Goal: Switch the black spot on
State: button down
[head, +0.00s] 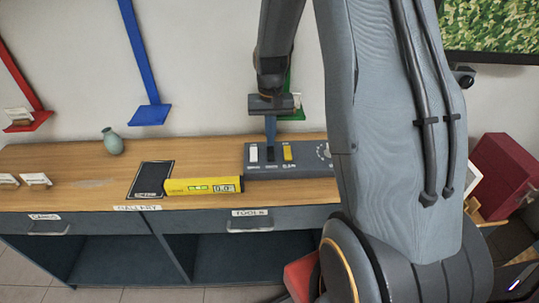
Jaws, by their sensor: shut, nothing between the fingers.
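A dark grey control box (300,172) lies on the wooden top of the cabinet. It has a white switch (253,153), a black switch (270,154) in a dark slot and a yellow switch (288,151). Small labels below them are too blurred to read. My gripper (270,141) is shut and empty, pointing down right at the black switch. Its fingertips cover the switch's upper part, and I cannot tell whether they touch it. The switch's position is unclear. My arm hides the right end of the box, where part of a dial (323,151) shows.
A yellow spirit level (203,186) lies just left of the box, beside a black mat (147,188). A green vase (112,142) and small white cards (36,179) stand further left. Red (27,121), blue (150,115) and green (293,109) wall pieces hang behind. A red box (502,172) is at right.

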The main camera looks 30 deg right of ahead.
aim_at(270, 150)
jog(key=shift+f+b, duration=0.5)
jog(key=shift+f, duration=0.7)
dwell(0.8)
jog(key=shift+r, duration=0.2)
notch_tip(270, 150, up, 7)
jog(key=p, duration=0.5)
jog(key=shift+f, duration=0.15)
jog(key=shift+a, duration=0.1)
dwell(0.4)
jog(key=s+a+r+n+b, duration=0.2)
jog(key=s+a, duration=0.3)
jog(key=s, duration=0.4)
jog(key=s+a+r+n+t+b, duration=0.1)
jog(key=s+a+r+n, duration=0.1)
jog(key=s+a, duration=0.4)
jog(key=s, duration=0.3)
jog(key=shift+n+b, duration=0.3)
jog(key=shift+b, duration=0.05)
jog(key=shift+a, duration=0.1)
dwell(0.7)
